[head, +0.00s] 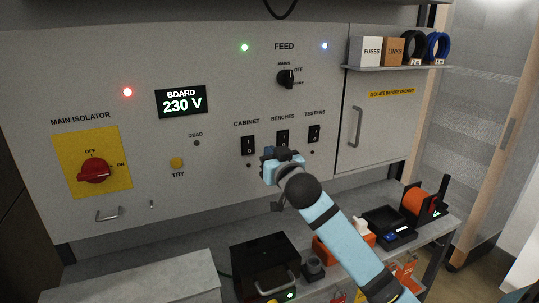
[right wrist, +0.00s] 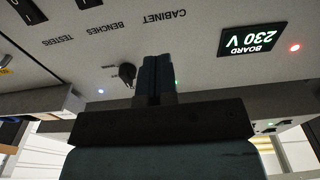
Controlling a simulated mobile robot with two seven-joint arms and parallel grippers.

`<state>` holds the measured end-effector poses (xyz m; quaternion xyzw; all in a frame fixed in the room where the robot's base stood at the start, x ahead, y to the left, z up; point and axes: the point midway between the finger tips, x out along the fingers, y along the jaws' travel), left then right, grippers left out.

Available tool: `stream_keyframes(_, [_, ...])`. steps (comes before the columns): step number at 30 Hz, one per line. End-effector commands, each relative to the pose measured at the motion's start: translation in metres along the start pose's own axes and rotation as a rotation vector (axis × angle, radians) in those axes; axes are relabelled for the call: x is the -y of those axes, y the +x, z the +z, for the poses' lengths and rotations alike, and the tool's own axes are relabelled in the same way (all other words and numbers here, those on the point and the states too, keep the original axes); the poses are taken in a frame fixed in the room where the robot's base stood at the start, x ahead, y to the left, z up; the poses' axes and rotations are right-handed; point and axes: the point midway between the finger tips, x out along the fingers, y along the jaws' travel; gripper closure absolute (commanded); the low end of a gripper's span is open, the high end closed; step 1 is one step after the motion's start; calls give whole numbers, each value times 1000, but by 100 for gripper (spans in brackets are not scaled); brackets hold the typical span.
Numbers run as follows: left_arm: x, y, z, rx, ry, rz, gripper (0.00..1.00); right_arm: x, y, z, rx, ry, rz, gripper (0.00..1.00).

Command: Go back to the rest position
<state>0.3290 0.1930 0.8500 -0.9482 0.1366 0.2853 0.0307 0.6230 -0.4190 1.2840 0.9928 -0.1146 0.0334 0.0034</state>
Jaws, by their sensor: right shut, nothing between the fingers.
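My right gripper (head: 268,156) is raised in front of the electrical panel (head: 215,130), just below the CABINET (head: 248,145) and BENCHES (head: 282,137) switches. In the right wrist view its fingers (right wrist: 154,78) are together and empty, pointing at the panel face. I cannot tell whether the fingertips touch the panel. The picture in the right wrist view is upside down, with the BOARD 230 V display (right wrist: 252,39) at the right. My left gripper does not show in either view.
The red main isolator knob (head: 94,171) is at the panel's left. Below is a bench with a black box (head: 265,258), a black tray (head: 388,228) and an orange spool (head: 414,201). A shelf (head: 400,68) holds boxes and coils. A grey box top (head: 140,280) fills the lower left.

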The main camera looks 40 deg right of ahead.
Motion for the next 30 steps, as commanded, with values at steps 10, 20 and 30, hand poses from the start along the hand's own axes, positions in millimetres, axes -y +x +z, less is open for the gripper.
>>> stream_keyframes(10, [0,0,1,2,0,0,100,0,0,0,1,0,0,100])
stream_keyframes(20, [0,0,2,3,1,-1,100,29,-82,122,358,-73,-26,100])
stream_keyframes(30, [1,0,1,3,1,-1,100,58,-258,244,918,-201,-158,100])
